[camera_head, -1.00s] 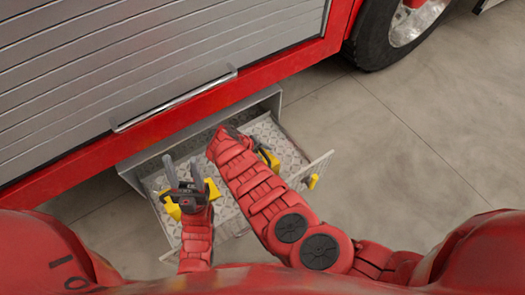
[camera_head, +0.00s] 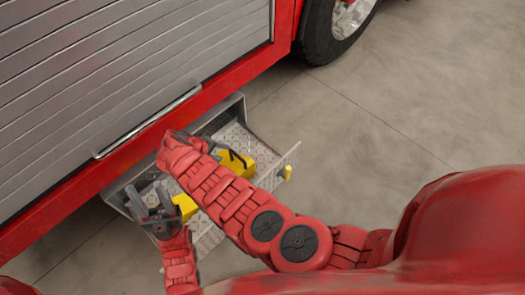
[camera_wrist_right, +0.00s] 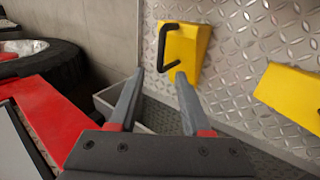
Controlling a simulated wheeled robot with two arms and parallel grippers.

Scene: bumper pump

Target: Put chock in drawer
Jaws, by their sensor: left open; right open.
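A yellow chock (camera_head: 236,162) with a black handle rests on the diamond-plate floor of the pulled-out drawer (camera_head: 296,158). A second yellow chock (camera_head: 187,206) is farther left, partly hidden by my right arm. My left gripper (camera_head: 148,196) is open and empty, just left of this second chock. One finger overlaps the lower edge of a handled chock (camera_wrist_right: 190,42); contact cannot be told. Another yellow block (camera_wrist_right: 290,92) lies to the right.
The red truck side with its grey shutter (camera_head: 120,75) and bar handle (camera_head: 150,122) stands above the drawer. A yellow latch (camera_head: 287,172) is on the drawer's end panel. A wheel (camera_head: 335,28) is at the top. The concrete floor at right is clear.

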